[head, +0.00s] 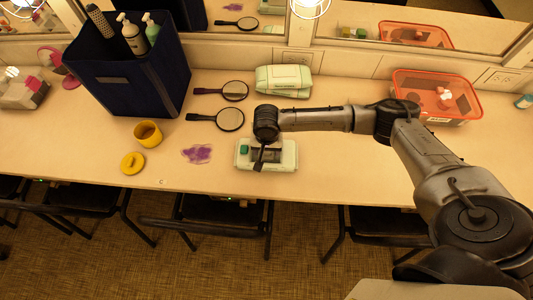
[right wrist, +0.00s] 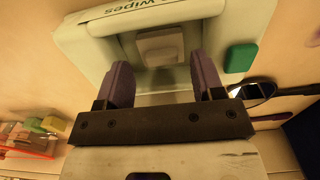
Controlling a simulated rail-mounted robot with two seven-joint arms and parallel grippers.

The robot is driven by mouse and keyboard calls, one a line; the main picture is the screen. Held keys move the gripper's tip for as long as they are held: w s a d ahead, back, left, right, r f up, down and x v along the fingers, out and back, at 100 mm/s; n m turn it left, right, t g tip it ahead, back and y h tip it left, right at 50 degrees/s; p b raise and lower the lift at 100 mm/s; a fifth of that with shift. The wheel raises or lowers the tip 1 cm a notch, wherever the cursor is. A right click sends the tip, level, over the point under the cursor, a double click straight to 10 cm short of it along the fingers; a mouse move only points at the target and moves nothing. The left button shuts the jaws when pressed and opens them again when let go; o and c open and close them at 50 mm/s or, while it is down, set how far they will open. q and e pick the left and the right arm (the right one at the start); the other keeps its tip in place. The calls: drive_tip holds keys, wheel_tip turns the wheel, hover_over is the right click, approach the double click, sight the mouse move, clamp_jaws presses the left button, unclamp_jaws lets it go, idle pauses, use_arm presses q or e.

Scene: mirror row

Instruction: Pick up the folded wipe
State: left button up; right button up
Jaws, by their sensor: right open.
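A pale green wipes tub (head: 285,161) stands near the front edge of the counter. Its rim and the word "wipes" show in the right wrist view (right wrist: 190,12). A small pale square, which looks like the folded wipe (right wrist: 160,45), sits in the tub's recess. In the head view my gripper hides most of that recess. My right gripper (head: 260,160) is over the tub, and its two purple fingers (right wrist: 164,78) are spread and empty. The pale square shows beyond and between the fingertips; the gap to it is hard to judge. My left gripper is not in view.
A purple smear (head: 197,154) lies left of the tub. Two black hand mirrors (head: 230,119), a wipes pack (head: 284,82), an orange-rimmed bin (head: 432,82), a yellow cup (head: 148,134) and a dark blue bin (head: 135,75) stand around. Bare counter lies right of the tub.

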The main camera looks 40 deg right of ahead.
sight(266, 153)
drive_tip(key=shift+f, duration=1.65)
drive_tip(key=c, duration=0.6)
drive_tip(key=shift+o, duration=0.2)
drive_tip(key=shift+r, duration=0.1)
drive_tip(key=shift+w+r, duration=0.1)
drive_tip(key=shift+r, duration=0.45)
drive_tip(key=r, duration=0.3)
drive_tip(key=shift+s+a+r, duration=0.1)
drive_tip(key=shift+s+r, duration=0.05)
drive_tip(key=shift+s, duration=0.2)
drive_tip(key=s+a+r, duration=0.3)
drive_tip(key=s+r, duration=0.3)
drive_tip(key=s, duration=0.4)
drive_tip(key=shift+s+a+r+p, duration=0.15)
drive_tip(key=shift+a+r+p, duration=0.15)
drive_tip(key=shift+a, duration=0.1)
